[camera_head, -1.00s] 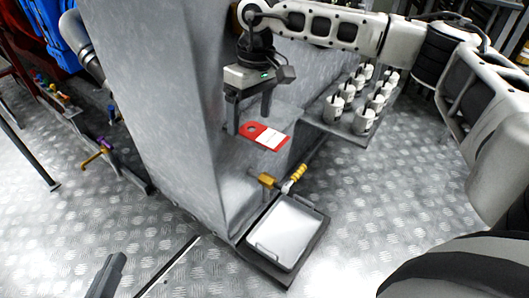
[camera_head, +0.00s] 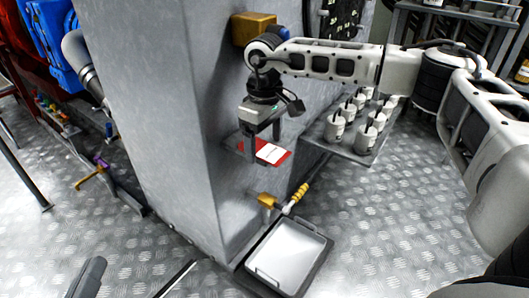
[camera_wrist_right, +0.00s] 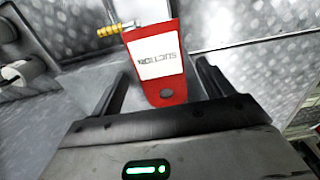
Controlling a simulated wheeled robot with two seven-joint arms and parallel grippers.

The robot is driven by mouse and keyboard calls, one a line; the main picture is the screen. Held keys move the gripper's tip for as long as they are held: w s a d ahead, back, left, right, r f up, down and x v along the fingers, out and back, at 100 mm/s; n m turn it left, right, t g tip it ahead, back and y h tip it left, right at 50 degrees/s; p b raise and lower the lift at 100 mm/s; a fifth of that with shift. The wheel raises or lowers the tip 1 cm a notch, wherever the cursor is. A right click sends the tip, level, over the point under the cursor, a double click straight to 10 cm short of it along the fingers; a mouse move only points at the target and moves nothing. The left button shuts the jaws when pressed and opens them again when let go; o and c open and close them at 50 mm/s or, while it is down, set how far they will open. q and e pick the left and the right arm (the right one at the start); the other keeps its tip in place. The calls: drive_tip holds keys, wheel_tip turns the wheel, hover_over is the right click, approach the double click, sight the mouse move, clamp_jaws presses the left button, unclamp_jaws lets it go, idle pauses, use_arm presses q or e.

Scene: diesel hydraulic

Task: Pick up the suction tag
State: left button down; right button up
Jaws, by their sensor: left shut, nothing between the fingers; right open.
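The suction tag is a red tag (camera_head: 275,155) with a white label, lying on a small grey ledge on the side of the metal column in the head view. In the right wrist view the tag (camera_wrist_right: 166,88) shows the word SUCTION and a hole at its near end. My right gripper (camera_head: 265,152) is open above the ledge, its fingers around the tag's holed end. In the wrist view the right gripper (camera_wrist_right: 163,82) has one finger on each side of the tag, apart from it. My left gripper (camera_head: 90,275) shows at the bottom left, shut and empty, far from the tag.
A yellow-handled valve (camera_head: 268,200) with a ribbed fitting sticks out below the ledge. A grey tray (camera_head: 262,275) lies on the floor beneath. A shelf (camera_head: 349,152) with several white canisters stands to the right. The tall metal column (camera_head: 165,130) is close on the left.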

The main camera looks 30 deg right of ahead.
sight(264, 150)
drive_tip(key=shift+f, duration=0.1)
drive_tip(key=c, duration=1.1)
drive_tip(key=shift+o, duration=0.2)
